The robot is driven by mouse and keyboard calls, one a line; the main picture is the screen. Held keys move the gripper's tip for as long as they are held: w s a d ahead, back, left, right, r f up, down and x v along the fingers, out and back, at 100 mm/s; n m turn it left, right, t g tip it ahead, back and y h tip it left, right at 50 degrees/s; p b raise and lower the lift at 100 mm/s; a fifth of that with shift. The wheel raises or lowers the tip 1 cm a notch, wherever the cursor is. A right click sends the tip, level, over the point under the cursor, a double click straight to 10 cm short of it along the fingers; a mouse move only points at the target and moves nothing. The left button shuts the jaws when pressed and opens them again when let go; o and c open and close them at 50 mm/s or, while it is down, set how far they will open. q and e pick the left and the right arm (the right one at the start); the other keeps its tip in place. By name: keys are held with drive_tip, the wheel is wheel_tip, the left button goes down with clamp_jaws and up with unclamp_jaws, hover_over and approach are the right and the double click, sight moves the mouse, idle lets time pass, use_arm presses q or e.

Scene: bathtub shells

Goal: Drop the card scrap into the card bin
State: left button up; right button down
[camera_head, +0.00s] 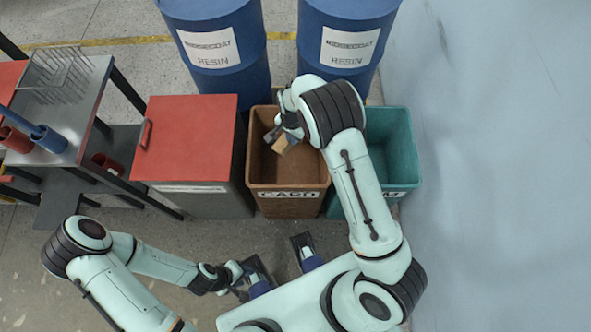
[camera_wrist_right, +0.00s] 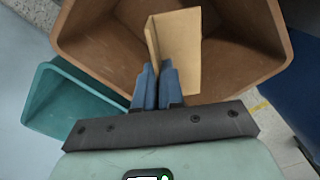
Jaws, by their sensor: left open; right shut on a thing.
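The card scrap (camera_head: 281,145) is a folded piece of tan cardboard. My right gripper (camera_head: 284,135) is shut on it and holds it over the open mouth of the brown card bin (camera_head: 290,204), whose front label reads CARD. In the right wrist view, the blue fingers (camera_wrist_right: 156,88) pinch the lower part of the scrap (camera_wrist_right: 178,50), and the bin's brown wall (camera_wrist_right: 95,50) surrounds it. I cannot tell exactly how far the scrap is from the bin floor. My left gripper (camera_head: 254,274) is open and empty, low at the front, away from the bin.
A teal bin (camera_head: 390,140) stands right of the card bin, its label partly hidden by my arm. A red-lidded grey bin (camera_head: 185,140) stands to the left. Two blue resin drums (camera_head: 220,50) are behind. A metal table (camera_head: 75,110) is at far left, a pale wall (camera_head: 490,160) at right.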

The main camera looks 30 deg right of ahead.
drive_tip(key=c, duration=1.2)
unclamp_jaws()
drive_tip(key=shift+o, duration=0.2)
drive_tip(key=shift+r, duration=0.1)
wheel_tip(320, 180, up, 13)
drive_tip(key=p, duration=0.1)
drive_tip(key=shift+r+p, duration=0.15)
drive_tip(key=shift+p, duration=0.25)
